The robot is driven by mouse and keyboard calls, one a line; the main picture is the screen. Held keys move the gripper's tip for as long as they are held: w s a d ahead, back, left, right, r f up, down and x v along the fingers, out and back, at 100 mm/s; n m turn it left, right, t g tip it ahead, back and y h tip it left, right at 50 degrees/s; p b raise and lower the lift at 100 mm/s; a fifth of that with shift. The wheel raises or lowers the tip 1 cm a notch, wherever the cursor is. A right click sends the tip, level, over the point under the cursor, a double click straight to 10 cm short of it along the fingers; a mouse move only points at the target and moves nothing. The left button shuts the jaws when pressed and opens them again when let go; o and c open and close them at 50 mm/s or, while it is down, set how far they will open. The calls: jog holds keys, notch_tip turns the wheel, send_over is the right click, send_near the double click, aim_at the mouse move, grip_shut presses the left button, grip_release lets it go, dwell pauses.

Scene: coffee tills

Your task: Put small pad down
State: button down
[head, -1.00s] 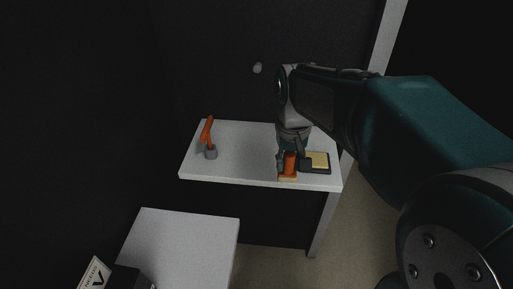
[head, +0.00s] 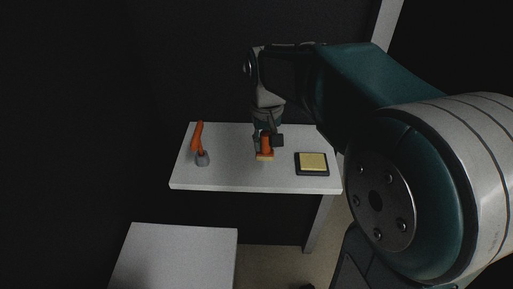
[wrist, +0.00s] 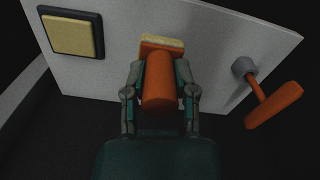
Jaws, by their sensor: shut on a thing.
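The small pad (head: 264,157) is a tan block with an orange handle, upright over the white table. It also shows in the wrist view (wrist: 161,42), handle pointing toward the camera. My gripper (head: 266,143) is shut on the orange handle, with one finger on each side in the wrist view (wrist: 160,88). The pad is at or just above the tabletop; I cannot tell whether it touches. The gripper fingers hide part of the handle in the head view.
A dark square tray (head: 299,171) with a yellow pad (head: 312,161) lies right of my gripper. An orange-handled tool (head: 197,136) stands in a grey holder (head: 202,159) at the left. The white table (head: 235,170) is bare between them. A lower white surface (head: 180,255) is in front.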

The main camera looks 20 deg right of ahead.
jog(key=w+f, duration=0.4)
jog(key=shift+a+f, duration=0.1)
jog(key=shift+f, duration=1.8)
jog(key=shift+c, duration=2.1)
grip_release()
jog(key=shift+f, duration=0.1)
